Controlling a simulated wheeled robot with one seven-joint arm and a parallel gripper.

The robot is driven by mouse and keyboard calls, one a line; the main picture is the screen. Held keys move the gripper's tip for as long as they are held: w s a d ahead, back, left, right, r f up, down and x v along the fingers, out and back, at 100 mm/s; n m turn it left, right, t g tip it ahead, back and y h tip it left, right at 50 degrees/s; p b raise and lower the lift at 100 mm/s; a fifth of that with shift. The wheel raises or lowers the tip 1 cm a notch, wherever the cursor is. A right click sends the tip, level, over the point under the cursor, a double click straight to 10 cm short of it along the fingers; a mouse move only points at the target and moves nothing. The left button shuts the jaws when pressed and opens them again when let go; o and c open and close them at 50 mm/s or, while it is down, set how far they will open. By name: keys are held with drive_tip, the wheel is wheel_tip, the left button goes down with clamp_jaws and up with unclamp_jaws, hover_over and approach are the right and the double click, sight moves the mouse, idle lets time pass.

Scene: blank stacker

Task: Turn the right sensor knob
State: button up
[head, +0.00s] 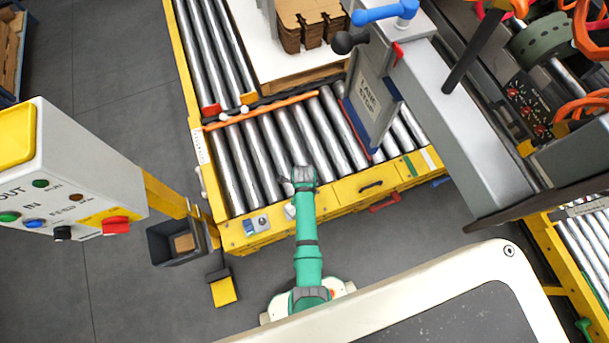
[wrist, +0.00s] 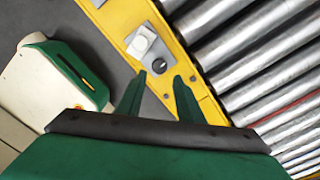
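The right sensor is a grey plate with a white box (wrist: 142,42) and a small round black knob (wrist: 159,66), set on the yellow conveyor frame. My gripper (wrist: 160,75) is open, its two green fingers apart and pointing at the knob. The knob lies just beyond the gap between the fingertips; I cannot tell whether either touches it. In the head view part of the white box (head: 290,211) shows beside my green arm, which hides the knob and gripper. A second sensor (head: 257,224), with a blue part and a dark knob, sits further left.
Metal rollers (head: 270,150) lie behind the yellow frame (head: 340,197). A grey control box (head: 80,170) with coloured buttons stands at left. A grey bin (head: 172,245) and a yellow-black pedal (head: 222,288) are by the frame. A grey stop plate (head: 370,100) stands over the rollers.

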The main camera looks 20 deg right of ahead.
wheel_tip(320, 180, down, 8)
drive_tip(key=shift+s+r, duration=0.1)
idle(0.4)
drive_tip(key=c, duration=0.8)
